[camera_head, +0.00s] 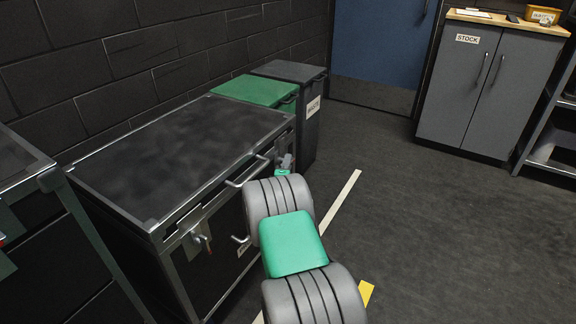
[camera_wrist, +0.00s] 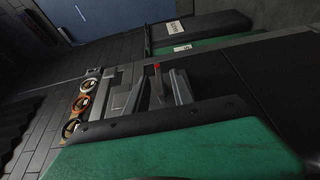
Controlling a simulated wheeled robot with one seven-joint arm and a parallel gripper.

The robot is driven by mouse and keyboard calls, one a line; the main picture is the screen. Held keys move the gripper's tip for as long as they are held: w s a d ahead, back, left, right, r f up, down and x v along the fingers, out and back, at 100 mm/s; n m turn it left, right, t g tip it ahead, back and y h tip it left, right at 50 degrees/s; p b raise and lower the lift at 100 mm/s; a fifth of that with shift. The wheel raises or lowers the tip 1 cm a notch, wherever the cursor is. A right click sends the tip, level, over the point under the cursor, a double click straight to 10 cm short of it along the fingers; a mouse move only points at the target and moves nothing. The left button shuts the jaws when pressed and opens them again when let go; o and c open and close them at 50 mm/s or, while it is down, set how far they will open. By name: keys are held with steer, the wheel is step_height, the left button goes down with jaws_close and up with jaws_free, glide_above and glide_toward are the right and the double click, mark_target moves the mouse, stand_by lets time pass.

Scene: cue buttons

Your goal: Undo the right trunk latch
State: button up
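The black trunk (camera_head: 180,150) with metal edges stands along the wall in the head view, its lid down. A left latch (camera_head: 203,241) shows on its front. The right latch, at the front's far end, is mostly hidden behind my arm in the head view. In the wrist view an upright grey lever with a red tip (camera_wrist: 157,78) stands between the fingers of my gripper (camera_wrist: 152,95). It appears to be the right latch's lever. My gripper is open, with gaps seen on both sides of the lever. Whether a finger touches it, I cannot tell.
A metal handle (camera_head: 247,172) juts from the trunk's front. A green-topped box (camera_head: 252,91) and a dark labelled bin (camera_head: 307,100) stand beyond it. Another metal-edged case (camera_head: 20,165) is at the left. A grey STOCK cabinet (camera_head: 478,90) stands at the back right. The floor at right is clear.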

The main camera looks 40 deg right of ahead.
steer(key=shift+w+d, duration=0.45)
steer(key=shift+d, duration=0.1)
steer(key=shift+c, duration=0.4)
jaws_close()
